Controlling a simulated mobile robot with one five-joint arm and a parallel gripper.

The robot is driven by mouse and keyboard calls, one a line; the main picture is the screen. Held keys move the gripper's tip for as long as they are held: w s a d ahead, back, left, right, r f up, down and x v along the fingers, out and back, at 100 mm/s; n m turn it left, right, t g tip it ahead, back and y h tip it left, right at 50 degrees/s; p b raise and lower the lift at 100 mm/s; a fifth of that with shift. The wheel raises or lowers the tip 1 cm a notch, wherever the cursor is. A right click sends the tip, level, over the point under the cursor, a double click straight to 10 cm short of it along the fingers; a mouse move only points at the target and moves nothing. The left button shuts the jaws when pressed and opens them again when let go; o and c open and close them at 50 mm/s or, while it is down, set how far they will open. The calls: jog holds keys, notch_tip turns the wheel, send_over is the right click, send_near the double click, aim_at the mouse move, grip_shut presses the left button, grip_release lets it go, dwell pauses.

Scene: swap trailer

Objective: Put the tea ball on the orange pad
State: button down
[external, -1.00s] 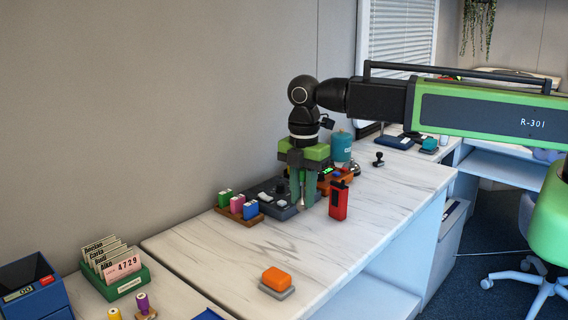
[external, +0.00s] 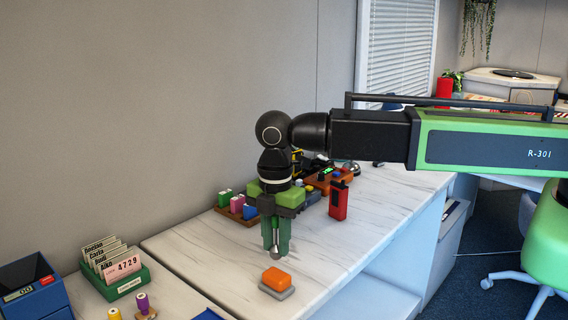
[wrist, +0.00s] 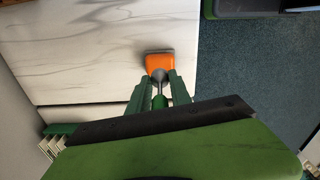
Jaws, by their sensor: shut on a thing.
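The orange pad (external: 276,277) sits on a grey base on the white marbled counter, near its front edge. In the wrist view the orange pad (wrist: 159,63) lies just beyond my fingertips. My gripper (external: 276,245) points down, a little above the counter and just behind the pad. It is shut on the tea ball (external: 276,252), a small grey metal ball whose lower end shows between the green fingertips. The tea ball (wrist: 158,77) also shows in the wrist view, overlapping the pad's near edge there.
A red handheld radio (external: 339,200) stands to the right behind my gripper. A wooden tray with coloured blocks (external: 237,207) is behind it to the left. A green card holder (external: 122,277) stands at the left. The counter around the pad is clear.

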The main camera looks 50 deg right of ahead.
aim_at(276, 257)
notch_tip(276, 257, down, 4)
jog(key=b, duration=0.4)
jog(key=shift+f, duration=0.25)
jog(key=shift+r, duration=0.3)
jog(key=shift+f, duration=0.25)
jog(key=c, duration=1.2)
grip_release()
jog(key=shift+r, duration=0.1)
notch_tip(276, 257, up, 12)
jog(key=p, duration=1.2)
jog(key=shift+r, duration=0.25)
jog(key=shift+f, duration=0.15)
